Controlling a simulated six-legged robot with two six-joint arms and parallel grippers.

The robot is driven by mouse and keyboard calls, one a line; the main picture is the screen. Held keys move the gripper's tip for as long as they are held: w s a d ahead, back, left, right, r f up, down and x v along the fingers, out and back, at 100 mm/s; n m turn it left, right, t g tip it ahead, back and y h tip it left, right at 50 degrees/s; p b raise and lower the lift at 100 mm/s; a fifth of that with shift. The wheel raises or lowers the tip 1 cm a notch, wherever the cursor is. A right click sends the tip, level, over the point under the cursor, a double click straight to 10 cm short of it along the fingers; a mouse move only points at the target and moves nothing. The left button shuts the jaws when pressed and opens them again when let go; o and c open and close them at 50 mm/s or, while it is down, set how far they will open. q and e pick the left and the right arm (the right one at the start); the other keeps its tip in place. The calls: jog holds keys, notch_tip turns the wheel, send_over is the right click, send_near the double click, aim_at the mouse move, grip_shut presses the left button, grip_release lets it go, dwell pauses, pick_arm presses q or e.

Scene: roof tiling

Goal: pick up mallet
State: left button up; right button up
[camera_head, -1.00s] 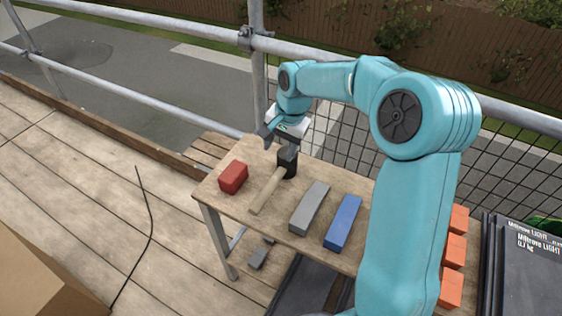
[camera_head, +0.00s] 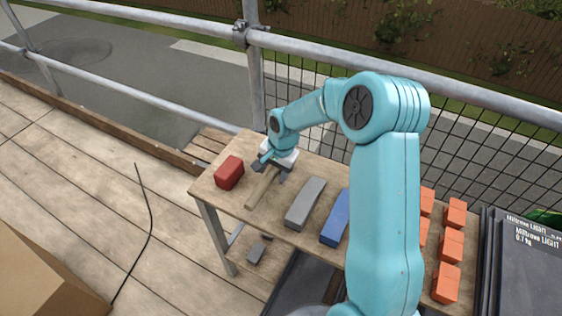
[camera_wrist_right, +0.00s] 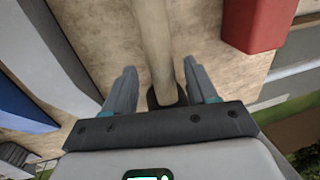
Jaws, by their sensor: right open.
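The mallet (camera_head: 261,190) lies on the wooden table with its pale handle toward the front edge. Its dark head is hidden behind my right gripper (camera_head: 271,170) in the head view. In the right wrist view, the open fingers of my right gripper (camera_wrist_right: 161,88) stand on either side of the mallet's handle (camera_wrist_right: 154,40), with gaps on both sides. Part of the mallet's dark head shows just beneath the gripper body there. My left gripper is not in view.
A red block (camera_head: 229,172) lies left of the mallet; a grey block (camera_head: 306,203) and a blue block (camera_head: 335,220) lie to its right. Several orange blocks (camera_head: 446,283) sit at the table's right end. A scaffold rail (camera_head: 330,56) and mesh run behind the table.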

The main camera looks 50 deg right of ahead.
aim_at(272, 171)
jog(key=shift+w+f, duration=0.25)
jog(key=shift+f, duration=0.25)
jog(key=shift+w+f, duration=0.2)
jog(key=shift+f, duration=0.3)
jog(key=shift+s+r, duration=0.1)
jog(key=shift+s, duration=0.1)
jog(key=shift+c, duration=1.3)
grip_shut()
jog(key=shift+r, duration=0.15)
jog(key=shift+w+r, duration=0.25)
notch_tip(272, 171, up, 19)
jog(key=p, duration=0.1)
jog(key=shift+r, duration=0.15)
